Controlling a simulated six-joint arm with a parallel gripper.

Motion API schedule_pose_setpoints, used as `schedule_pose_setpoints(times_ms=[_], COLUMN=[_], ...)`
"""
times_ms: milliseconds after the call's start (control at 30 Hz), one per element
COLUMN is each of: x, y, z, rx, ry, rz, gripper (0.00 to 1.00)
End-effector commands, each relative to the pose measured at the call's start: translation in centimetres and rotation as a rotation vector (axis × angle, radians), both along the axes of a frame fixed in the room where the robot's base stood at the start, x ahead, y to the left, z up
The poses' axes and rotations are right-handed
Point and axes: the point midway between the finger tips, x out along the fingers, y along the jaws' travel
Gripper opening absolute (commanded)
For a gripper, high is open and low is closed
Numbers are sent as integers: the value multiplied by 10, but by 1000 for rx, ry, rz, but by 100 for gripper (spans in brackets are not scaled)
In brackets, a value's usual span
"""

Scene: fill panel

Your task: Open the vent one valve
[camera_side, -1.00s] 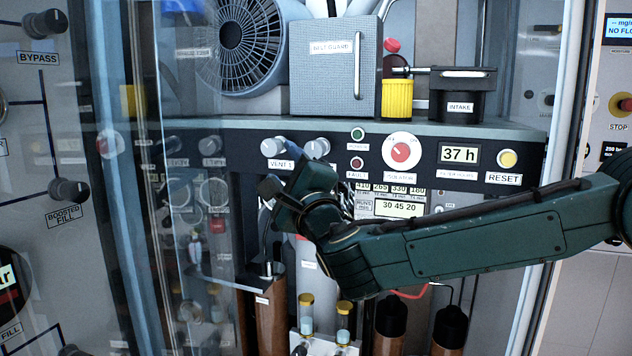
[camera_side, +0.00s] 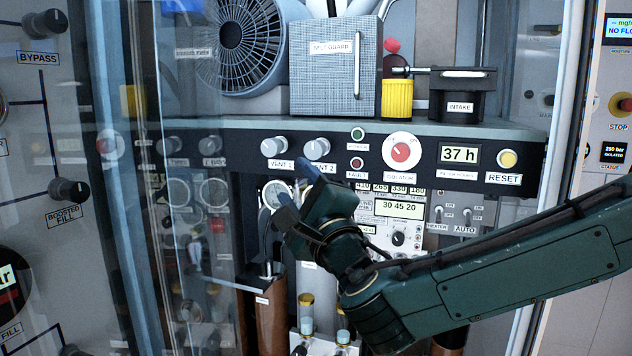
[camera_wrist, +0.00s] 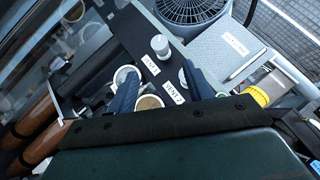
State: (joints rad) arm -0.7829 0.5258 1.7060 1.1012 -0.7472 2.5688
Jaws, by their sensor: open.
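The vent 1 valve knob (camera_side: 274,147) is a silver round knob on the dark panel strip, above its VENT 1 label. It also shows in the wrist view (camera_wrist: 160,46), beyond the gap between my fingertips. The similar vent 2 knob (camera_side: 317,148) is just to its right; in the wrist view my right finger partly covers it. My gripper (camera_side: 294,180) is open and empty, below the two knobs in the side view, with its upper finger near the VENT 2 label. I see no finger around the vent 1 knob. My fingers also show in the wrist view (camera_wrist: 160,72).
Round gauges (camera_side: 276,193) sit below the strip, behind my gripper. A red-centred isolation dial (camera_side: 401,152) and a yellow RESET button (camera_side: 508,159) are to the right. The belt guard box (camera_side: 333,75) stands above. A clear door (camera_side: 185,230) stands open at left.

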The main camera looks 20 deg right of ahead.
Motion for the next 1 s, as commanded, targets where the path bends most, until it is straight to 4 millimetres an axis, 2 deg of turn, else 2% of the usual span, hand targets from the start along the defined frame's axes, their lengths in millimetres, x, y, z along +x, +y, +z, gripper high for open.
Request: schedule_pose_setpoints(times_ms=[267,700,1000], x=[-3,-22,-30], y=[-1,0,4], z=[9,37,42], rx=[-46,-326,-430], ry=[39,252,313], rz=[-35,-102,-91], gripper=[51,51,51])
